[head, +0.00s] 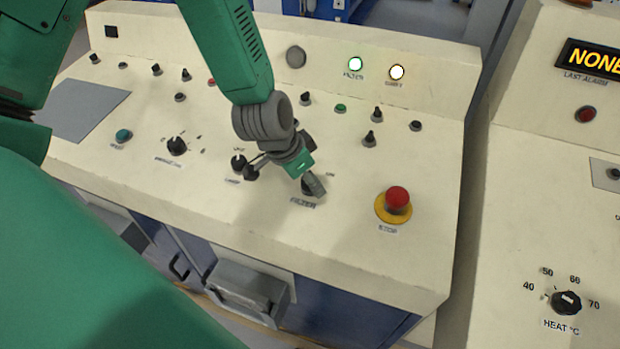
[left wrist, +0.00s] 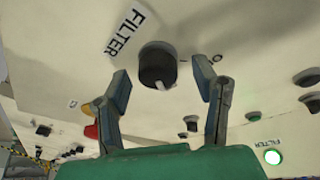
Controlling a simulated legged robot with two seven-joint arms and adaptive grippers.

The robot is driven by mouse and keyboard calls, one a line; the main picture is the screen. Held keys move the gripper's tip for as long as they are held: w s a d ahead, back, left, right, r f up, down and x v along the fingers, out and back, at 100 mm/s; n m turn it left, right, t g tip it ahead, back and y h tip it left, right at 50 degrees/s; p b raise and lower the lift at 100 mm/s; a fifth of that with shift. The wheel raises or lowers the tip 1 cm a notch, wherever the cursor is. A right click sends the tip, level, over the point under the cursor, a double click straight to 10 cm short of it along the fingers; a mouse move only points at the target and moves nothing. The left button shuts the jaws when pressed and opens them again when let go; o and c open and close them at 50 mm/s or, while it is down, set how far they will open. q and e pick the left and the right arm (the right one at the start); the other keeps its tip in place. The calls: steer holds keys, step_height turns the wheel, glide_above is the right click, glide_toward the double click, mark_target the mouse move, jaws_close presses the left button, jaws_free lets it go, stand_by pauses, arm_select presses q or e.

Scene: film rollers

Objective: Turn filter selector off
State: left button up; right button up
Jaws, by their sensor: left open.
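The filter selector (left wrist: 157,65) is a black round knob on the cream panel, with the label FILTER beside it in the left wrist view. A pale pointer mark shows on its lower edge. My left gripper (left wrist: 164,84) is open, its two fingers on either side of the knob, apart from it in the picture; I cannot tell the depth gap. In the head view, my left gripper (head: 284,180) is over the FILTER label's area and mostly hides the knob. The filter lamp (head: 355,64) glows green; it also shows in the left wrist view (left wrist: 272,157). My right gripper is out of view.
A red stop button (head: 397,200) on a yellow base stands right of the gripper. Black knobs (head: 177,146) (head: 238,162) sit to the left, and small switches (head: 372,139) stand behind. A second panel with a heat dial (head: 566,302) is at the right.

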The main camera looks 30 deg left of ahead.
arm_select(q)
steer(key=shift+w+f, duration=0.1)
steer(key=shift+f, duration=0.2)
steer(key=c, duration=1.2)
steer(key=shift+o, duration=0.2)
steer(key=shift+n, duration=0.3)
steer(key=n+y+p, duration=0.1)
steer(key=n, duration=0.1)
steer(key=n+p, duration=0.1)
steer(key=n, duration=0.2)
steer(key=shift+r+n+t+y+p, duration=0.15)
steer(key=shift+n+t+y+p, duration=0.15)
steer(key=shift+t+y+p, duration=0.1)
steer(key=n+y+p, duration=0.1)
steer(key=n, duration=0.2)
steer(key=n+p, duration=0.1)
steer(key=n, duration=0.1)
steer(key=shift+n+y+p, duration=0.4)
